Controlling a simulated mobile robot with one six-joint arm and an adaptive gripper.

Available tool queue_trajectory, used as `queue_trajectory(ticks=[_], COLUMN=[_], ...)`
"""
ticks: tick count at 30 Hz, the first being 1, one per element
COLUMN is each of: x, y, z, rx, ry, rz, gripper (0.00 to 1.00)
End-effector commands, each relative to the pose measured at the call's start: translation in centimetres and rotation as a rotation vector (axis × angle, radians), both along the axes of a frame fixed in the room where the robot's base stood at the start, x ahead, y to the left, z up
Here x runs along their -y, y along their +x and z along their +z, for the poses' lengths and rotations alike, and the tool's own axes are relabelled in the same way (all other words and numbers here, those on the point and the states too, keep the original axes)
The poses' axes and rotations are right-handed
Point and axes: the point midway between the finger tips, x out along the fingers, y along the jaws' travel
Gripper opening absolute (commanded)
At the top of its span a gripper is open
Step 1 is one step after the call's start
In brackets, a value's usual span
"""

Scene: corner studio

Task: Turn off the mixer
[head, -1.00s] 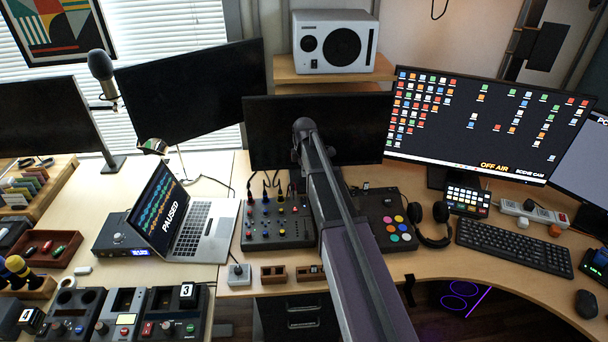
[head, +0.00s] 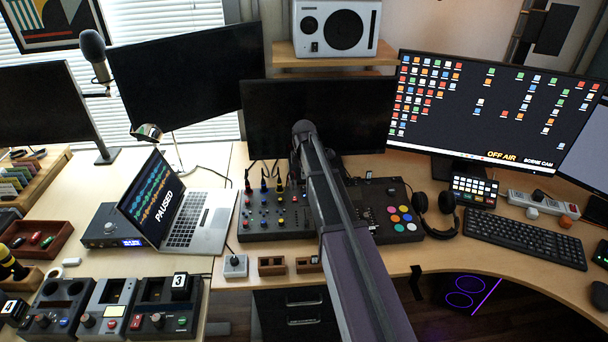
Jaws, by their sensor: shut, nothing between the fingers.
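The mixer (head: 262,226) is a dark panel with blue, red and yellow knobs and cables plugged in at its back edge. It lies flat on the desk, left of centre, below a dark monitor. My arm runs up the middle of the head view and covers the area at the mixer's right edge. My gripper does not show; only upper arm links are visible. Whether the mixer is on, and which control is its switch, is too small to tell.
A small grey switch box (head: 235,267) with a cable stands in front of the mixer, beside small wooden holders (head: 271,266). A laptop (head: 190,222) reading PAUSED is to the left. A pad controller (head: 385,234) and headphones (head: 440,228) are right of my arm.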

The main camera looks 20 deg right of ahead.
Motion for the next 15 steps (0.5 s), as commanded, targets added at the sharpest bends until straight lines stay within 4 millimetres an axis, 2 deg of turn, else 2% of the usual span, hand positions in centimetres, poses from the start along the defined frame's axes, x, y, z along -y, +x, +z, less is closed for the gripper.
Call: queue_trajectory(ticks=[1,15], x=[0.0,0.2], y=[0.1,0.5], z=[-0.8,-4.2], rx=[0.0,0.0], ry=[0.0,0.0], rz=[0.0,-0.001], gripper=[0.0,0.0])
